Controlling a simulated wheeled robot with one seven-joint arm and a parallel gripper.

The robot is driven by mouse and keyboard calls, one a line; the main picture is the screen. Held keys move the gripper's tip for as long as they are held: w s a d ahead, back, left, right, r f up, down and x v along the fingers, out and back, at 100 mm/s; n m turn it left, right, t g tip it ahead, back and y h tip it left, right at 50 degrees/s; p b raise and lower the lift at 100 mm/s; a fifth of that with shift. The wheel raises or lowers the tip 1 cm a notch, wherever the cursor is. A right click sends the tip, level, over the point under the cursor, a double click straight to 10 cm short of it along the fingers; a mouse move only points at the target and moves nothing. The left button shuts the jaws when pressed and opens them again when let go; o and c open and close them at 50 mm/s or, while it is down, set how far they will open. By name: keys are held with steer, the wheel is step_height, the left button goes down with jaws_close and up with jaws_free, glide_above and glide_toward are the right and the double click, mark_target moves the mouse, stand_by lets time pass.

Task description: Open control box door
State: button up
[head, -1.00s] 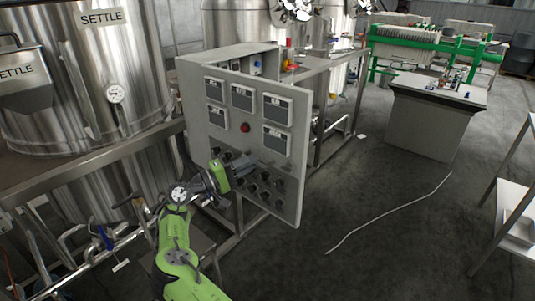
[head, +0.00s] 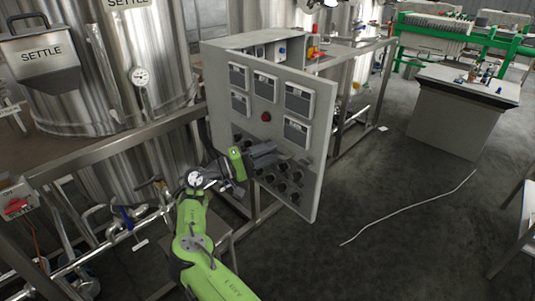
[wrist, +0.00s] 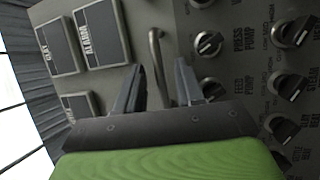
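The control box door (head: 318,150) is a grey panel with several displays, a red button (head: 266,117) and rows of black knobs. It stands ajar, with the box (head: 240,40) and some of its inside parts showing behind its top edge. My gripper (head: 270,155) is at the door's front face, beside the knobs. In the wrist view, the bent metal door handle (wrist: 155,50) runs between the two fingers of my gripper (wrist: 158,80). The fingers are apart, with gaps seen beside the handle. The handle is hidden by my gripper in the head view.
Steel tanks (head: 110,80) and a metal frame (head: 105,155) with pipes stand at the left. A grey cabinet (head: 450,120) stands at the right, with a green-framed machine (head: 440,30) behind it. A white hose (head: 410,210) lies on the otherwise clear floor.

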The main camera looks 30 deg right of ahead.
steer(key=v, duration=1.6)
steer(key=shift+r, duration=0.1)
